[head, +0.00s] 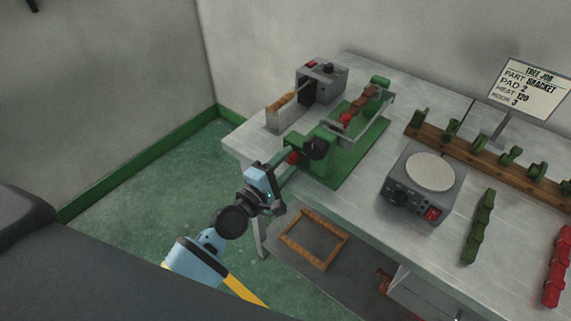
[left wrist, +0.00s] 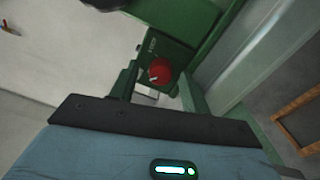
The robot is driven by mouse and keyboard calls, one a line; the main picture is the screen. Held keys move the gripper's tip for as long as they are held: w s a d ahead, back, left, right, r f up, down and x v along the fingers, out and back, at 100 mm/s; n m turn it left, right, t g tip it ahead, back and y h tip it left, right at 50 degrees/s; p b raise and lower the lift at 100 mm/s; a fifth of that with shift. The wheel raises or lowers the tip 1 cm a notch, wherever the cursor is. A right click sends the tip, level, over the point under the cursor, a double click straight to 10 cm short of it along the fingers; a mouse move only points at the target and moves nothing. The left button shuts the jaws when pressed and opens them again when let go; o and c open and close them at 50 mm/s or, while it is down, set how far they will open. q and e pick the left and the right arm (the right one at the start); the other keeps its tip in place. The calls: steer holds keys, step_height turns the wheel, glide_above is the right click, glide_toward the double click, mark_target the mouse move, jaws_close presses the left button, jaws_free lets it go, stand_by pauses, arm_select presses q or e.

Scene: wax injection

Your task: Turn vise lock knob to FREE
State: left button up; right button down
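The green vise (head: 345,165) stands at the left part of the bench. Its red lock knob (head: 293,157) is on the near left end, and it also shows in the left wrist view (left wrist: 160,71) as a round red knob on a green block with small lettering, too small to read. My left gripper (head: 283,172) is at this end of the vise, right by the knob. In the left wrist view its fingers are apart, with the knob between or just beyond their tips; I cannot tell whether they touch it. My right gripper is not in view.
A dark round handle (head: 315,149) sits close beside the knob. A grey machine (head: 322,80) stands behind the vise; a hotplate (head: 430,171) stands to the right. A wooden rack (head: 480,168) and a sign (head: 530,89) are farther right. A wooden frame (head: 290,254) lies below the bench.

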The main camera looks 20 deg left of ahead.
arm_select(q)
steer(key=shift+f, duration=0.1)
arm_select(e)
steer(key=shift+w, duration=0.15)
